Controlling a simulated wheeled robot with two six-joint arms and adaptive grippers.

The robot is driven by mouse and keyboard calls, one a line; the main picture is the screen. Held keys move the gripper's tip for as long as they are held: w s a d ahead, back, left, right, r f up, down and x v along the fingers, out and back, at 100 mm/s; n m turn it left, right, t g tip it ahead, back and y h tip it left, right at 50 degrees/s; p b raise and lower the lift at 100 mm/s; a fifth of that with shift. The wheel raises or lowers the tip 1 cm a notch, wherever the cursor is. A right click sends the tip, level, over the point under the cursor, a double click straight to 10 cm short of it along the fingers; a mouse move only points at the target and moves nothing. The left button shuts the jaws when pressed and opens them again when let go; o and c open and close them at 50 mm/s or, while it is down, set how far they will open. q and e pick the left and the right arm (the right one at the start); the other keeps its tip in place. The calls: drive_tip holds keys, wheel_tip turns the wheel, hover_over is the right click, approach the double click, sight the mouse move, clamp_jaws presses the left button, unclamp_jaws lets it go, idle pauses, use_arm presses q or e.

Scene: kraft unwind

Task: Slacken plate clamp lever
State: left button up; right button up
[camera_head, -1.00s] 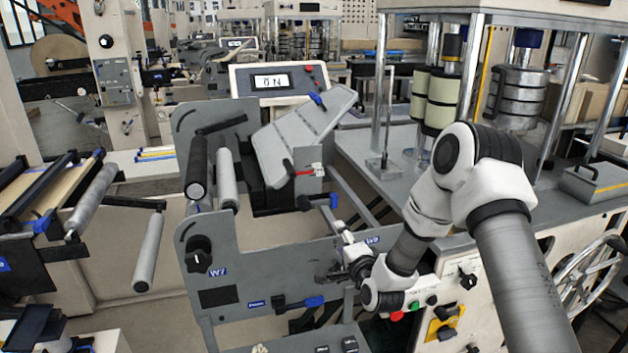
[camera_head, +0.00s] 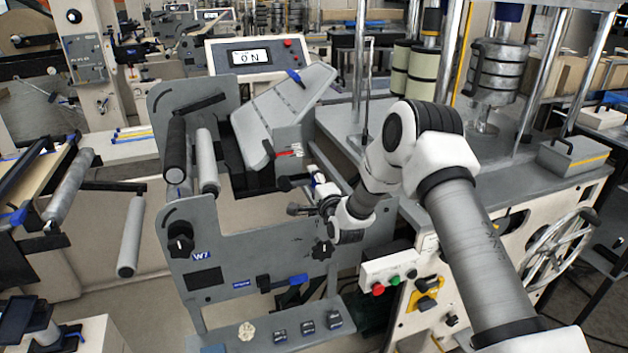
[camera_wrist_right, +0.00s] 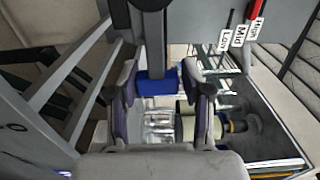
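The plate clamp lever is a black bar with a blue grip. In the head view its black pivot end (camera_head: 283,184) sits at the lower edge of the tilted grey plate (camera_head: 275,115). My right gripper (camera_head: 312,196) is at its blue end, which it partly hides. In the right wrist view the blue grip (camera_wrist_right: 157,83) lies between the two fingers of the right gripper (camera_wrist_right: 160,100). The fingers stand apart on both sides of it, with a small gap; contact is not clear. My left gripper is not in view.
A red pointer (camera_wrist_right: 257,8) is beside the High, Mid and Low labels (camera_wrist_right: 238,35). Below the gripper are a black knob (camera_head: 322,249) and another blue-handled lever (camera_head: 290,281) on the grey side panel. A button box (camera_head: 388,275) stands to the right. A display (camera_head: 250,57) reads ON.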

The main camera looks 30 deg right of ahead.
drive_tip(key=shift+d+f, duration=0.1)
clamp_jaws()
